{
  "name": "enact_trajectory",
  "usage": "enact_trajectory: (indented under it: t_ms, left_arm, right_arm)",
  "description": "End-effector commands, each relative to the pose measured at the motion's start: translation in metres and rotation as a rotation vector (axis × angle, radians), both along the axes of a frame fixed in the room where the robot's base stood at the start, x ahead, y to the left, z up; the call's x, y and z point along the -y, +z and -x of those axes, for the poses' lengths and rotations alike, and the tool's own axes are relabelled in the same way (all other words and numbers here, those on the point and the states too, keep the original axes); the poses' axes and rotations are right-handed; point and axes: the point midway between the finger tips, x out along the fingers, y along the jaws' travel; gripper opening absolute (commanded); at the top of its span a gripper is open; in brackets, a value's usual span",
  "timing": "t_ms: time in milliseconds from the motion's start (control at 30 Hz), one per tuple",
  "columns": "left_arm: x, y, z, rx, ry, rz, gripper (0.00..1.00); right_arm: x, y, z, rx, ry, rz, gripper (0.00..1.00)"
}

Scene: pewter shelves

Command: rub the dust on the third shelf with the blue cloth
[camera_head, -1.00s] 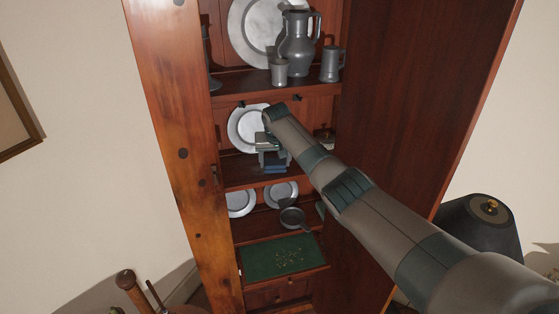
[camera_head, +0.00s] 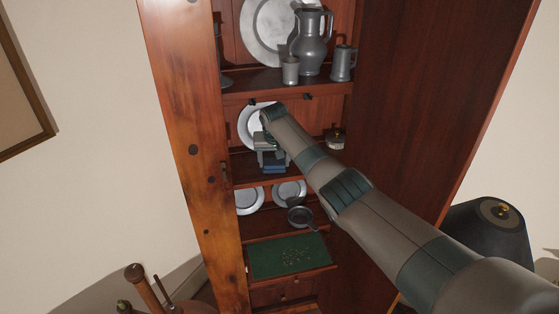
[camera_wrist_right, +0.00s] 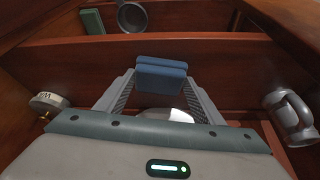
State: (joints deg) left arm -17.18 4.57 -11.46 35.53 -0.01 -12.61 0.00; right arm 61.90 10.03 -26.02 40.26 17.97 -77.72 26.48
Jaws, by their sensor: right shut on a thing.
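My right gripper (camera_head: 271,155) is shut on the folded blue cloth (camera_head: 273,169), inside the cabinet at the shelf with one upright plate. In the right wrist view, the gripper (camera_wrist_right: 160,84) holds the blue cloth (camera_wrist_right: 162,70) between its fingertips, above a wooden board. I cannot tell whether the cloth touches the wood. Small brownish specks (camera_head: 297,256) lie on a green surface (camera_head: 265,262) low in the cabinet; I cannot tell whether they are dust. No dust is clear near the cloth. My left gripper is out of view.
The pewter plate (camera_head: 251,122) stands behind my gripper. A small round jar (camera_head: 336,138) is to its right. A pan (camera_head: 300,217) and two plates are on the shelf below. A pitcher (camera_head: 312,45) and mugs stand above. The cabinet side (camera_head: 195,150) bounds the left.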

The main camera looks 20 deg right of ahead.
Motion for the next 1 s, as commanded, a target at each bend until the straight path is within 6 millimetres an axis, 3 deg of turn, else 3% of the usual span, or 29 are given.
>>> enact_trajectory:
  t_ms: [567,1000]
  left_arm:
    - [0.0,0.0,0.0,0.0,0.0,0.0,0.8]
    - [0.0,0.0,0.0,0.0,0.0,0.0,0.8]
  right_arm:
    - [-0.009,-0.001,0.0,-0.004,0.0,-0.002,0.36]
    - [-0.036,0.002,-0.004,-0.002,0.0,-0.001,0.36]
